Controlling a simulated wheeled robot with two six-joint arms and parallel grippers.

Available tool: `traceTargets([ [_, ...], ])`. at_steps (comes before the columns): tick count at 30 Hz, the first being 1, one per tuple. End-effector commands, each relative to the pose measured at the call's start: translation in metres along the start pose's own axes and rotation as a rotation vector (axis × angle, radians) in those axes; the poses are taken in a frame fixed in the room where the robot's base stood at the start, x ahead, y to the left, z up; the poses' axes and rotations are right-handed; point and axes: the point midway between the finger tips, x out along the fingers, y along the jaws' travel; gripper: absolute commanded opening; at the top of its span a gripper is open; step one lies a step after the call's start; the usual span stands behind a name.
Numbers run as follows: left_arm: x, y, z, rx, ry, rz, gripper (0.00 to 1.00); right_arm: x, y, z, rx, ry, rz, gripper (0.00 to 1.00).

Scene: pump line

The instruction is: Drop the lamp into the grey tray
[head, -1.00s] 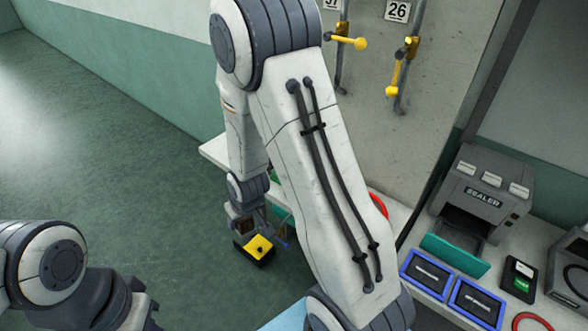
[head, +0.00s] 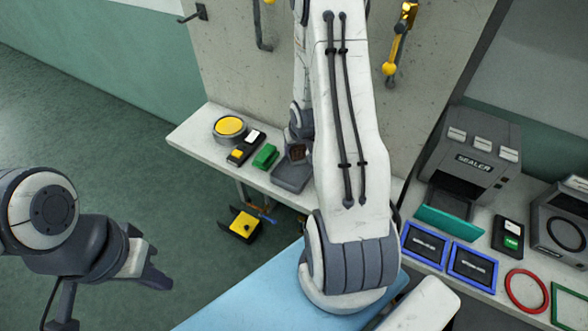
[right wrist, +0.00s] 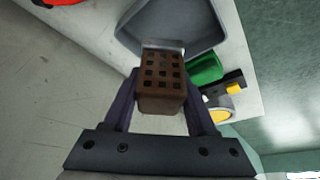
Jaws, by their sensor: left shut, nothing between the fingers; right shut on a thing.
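The lamp is probably the brown block with rows of square holes and a pale metal end (right wrist: 160,88). My right gripper (right wrist: 162,78) is shut on it. The grey tray (right wrist: 190,42) lies just beyond the lamp's metal end in the right wrist view; I cannot tell the height between them. In the head view the tray (head: 291,178) sits on the white shelf, partly hidden by my right arm, with a bit of the brown lamp (head: 298,152) above it. My left gripper (head: 158,278) is shut and empty, at lower left, away from the shelf.
On the shelf (head: 190,135), left of the tray, are a green block (head: 265,156), a black switch box with yellow (head: 238,155) and a round yellow-topped thing (head: 229,127). A concrete panel (head: 225,65) stands behind. A sealer (head: 467,160) and blue frames stand right.

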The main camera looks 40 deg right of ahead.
Motion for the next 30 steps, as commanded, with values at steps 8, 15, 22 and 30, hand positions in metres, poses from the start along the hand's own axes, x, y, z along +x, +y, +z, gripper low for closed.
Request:
traceTargets([
  [8, 0.016, -0.001, 0.001, 0.0, 0.0, 0.0, 0.0, 0.017, 0.008, 0.007, 0.013, 0.0, 0.005, 0.0],
  [15, 0.043, -0.003, 0.002, 0.002, 0.0, 0.0, 0.0, 0.044, 0.007, 0.018, 0.013, 0.001, 0.005, 0.0],
  [22, 0.056, -0.004, 0.003, 0.003, 0.0, 0.0, 0.0, 0.058, 0.007, 0.023, 0.012, 0.002, 0.005, 0.0],
  [30, 0.055, -0.004, 0.003, 0.003, 0.0, 0.0, 0.0, 0.056, 0.007, 0.023, 0.012, 0.001, 0.005, 0.65],
])
